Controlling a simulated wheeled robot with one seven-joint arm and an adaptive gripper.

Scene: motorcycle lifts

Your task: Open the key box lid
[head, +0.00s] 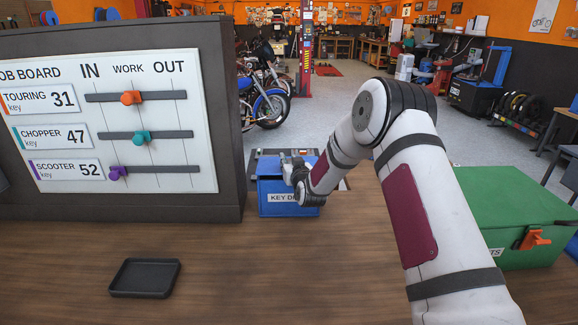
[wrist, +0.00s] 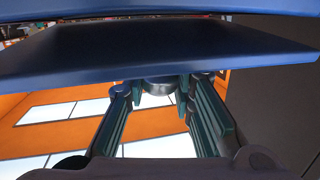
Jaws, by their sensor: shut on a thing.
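The blue key box (head: 290,203), with a white label on its front partly covered by my arm, stands on the wooden bench just past the job board's right edge. My gripper (head: 291,168) is at the top of the box, small and partly hidden by my wrist. In the wrist view my gripper (wrist: 160,90) is shut on a round grey knob (wrist: 158,86) between its fingertips. A dark blue panel (wrist: 150,52), apparently the lid, spans the upper part of that view above the fingers. I cannot tell the lid's exact angle.
The job board (head: 110,120) with three coloured sliders stands at the left. A black tray (head: 145,278) lies on the bench (head: 250,275) at front left. A green box (head: 510,205) with an orange latch (head: 533,240) is at the right. Bench around the tray is clear.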

